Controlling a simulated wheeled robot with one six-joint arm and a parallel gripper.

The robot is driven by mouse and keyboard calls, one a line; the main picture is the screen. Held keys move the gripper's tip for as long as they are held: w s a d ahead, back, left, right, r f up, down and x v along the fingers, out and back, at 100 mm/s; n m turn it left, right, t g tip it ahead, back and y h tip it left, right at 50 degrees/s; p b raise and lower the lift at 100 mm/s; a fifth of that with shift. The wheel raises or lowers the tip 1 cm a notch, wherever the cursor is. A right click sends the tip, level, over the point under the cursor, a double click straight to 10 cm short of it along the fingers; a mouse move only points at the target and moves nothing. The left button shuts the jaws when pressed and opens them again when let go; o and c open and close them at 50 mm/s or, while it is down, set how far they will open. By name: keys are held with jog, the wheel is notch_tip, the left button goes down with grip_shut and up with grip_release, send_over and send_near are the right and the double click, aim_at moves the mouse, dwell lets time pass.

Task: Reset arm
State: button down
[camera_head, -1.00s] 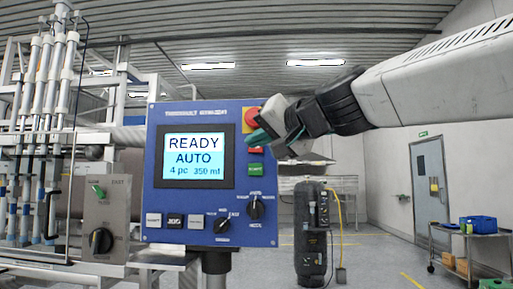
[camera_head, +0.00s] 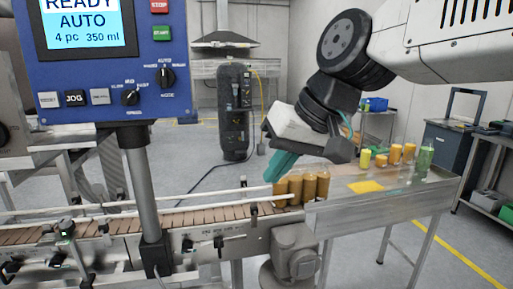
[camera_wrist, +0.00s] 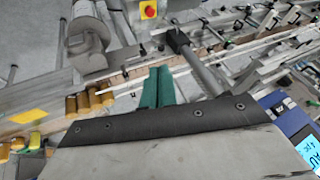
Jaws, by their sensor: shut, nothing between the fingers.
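My gripper (camera_head: 278,170) has teal fingers that are together and empty. In the head view it points down and left, in front of the far end of the conveyor as seen in the picture, close to several amber bottles (camera_head: 309,187). The wrist view shows the closed teal fingers (camera_wrist: 157,88) above the conveyor. My arm comes in from the upper right and bends down at the wrist. The blue control panel (camera_head: 88,85) stands at the upper left, and its screen reads READY AUTO, 4 pc 350 ml.
The slatted conveyor (camera_head: 190,218) with rails runs below the panel. A metal table (camera_head: 405,203) at its right end carries several bottles and a yellow patch. The panel's post (camera_head: 143,195) stands left of my gripper. A dark bench (camera_head: 450,145) stands at the right.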

jog(key=s+d+f+m+h, duration=0.1)
jog(key=s+d+f, duration=0.3)
jog(key=d, duration=0.3)
jog(key=s+d+f+m+g+h, duration=0.1)
jog(key=s+d+f+m+h, duration=0.1)
jog(key=s+d+f, duration=0.2)
jog(key=s+d+f+m+h, duration=0.1)
jog(key=s+d+f, duration=0.4)
jog(key=d, duration=0.7)
jog(key=shift+s+d+m+g+h, duration=0.2)
jog(key=shift+s+m+g+h, duration=0.15)
jog(key=shift+s+h, duration=0.5)
jog(key=shift+s+f, duration=0.1)
jog(key=shift+s, duration=0.05)
dwell(2.0)
